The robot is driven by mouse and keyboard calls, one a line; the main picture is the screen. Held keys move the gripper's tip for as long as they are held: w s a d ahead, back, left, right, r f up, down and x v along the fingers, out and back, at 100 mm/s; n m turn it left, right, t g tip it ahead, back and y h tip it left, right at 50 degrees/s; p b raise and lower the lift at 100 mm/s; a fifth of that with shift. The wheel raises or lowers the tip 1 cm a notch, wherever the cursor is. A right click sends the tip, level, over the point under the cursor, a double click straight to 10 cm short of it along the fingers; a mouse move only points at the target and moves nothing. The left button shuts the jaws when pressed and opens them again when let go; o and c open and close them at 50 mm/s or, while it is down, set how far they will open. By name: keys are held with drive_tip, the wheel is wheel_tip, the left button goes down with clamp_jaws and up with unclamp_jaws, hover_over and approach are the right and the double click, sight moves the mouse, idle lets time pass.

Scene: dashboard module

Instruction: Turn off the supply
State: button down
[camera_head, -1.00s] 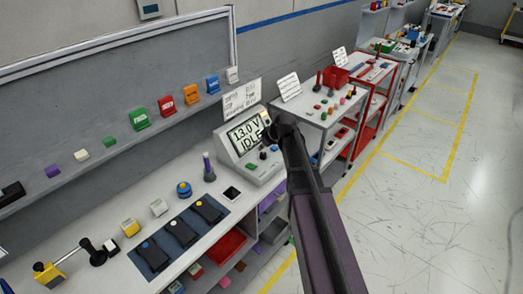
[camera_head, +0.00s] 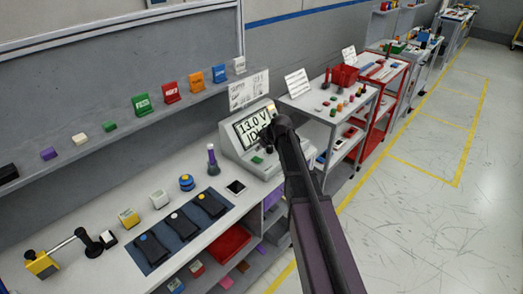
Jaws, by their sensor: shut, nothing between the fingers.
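The supply (camera_head: 230,149) is a light grey bench unit with a sloped front at the right end of the workbench. Its screen reads 13.0 V and what looks like IDLE, with my arm covering the right part. A green button (camera_head: 257,160) shows on its lower front panel. My gripper (camera_head: 268,136) is shut and empty, dark, directly in front of the supply's screen and controls. Whether it touches the panel cannot be told. Other controls on the right of the panel are hidden behind my gripper and arm.
A shelf above carries coloured blocks. A grey cart (camera_head: 318,108) stands right of the supply. The floor at right is clear.

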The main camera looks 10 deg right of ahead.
sight(257, 159)
drive_tip(key=shift+s+d+f+b, duration=0.1)
drive_tip(key=shift+s+f+b, duration=0.05)
drive_tip(key=shift+f+b, duration=0.8)
drive_tip(key=shift+s+d+f+b, duration=0.1)
drive_tip(key=shift+s+f+b, duration=0.05)
drive_tip(key=shift+f+b, duration=0.8)
drive_tip(key=shift+f, duration=0.15)
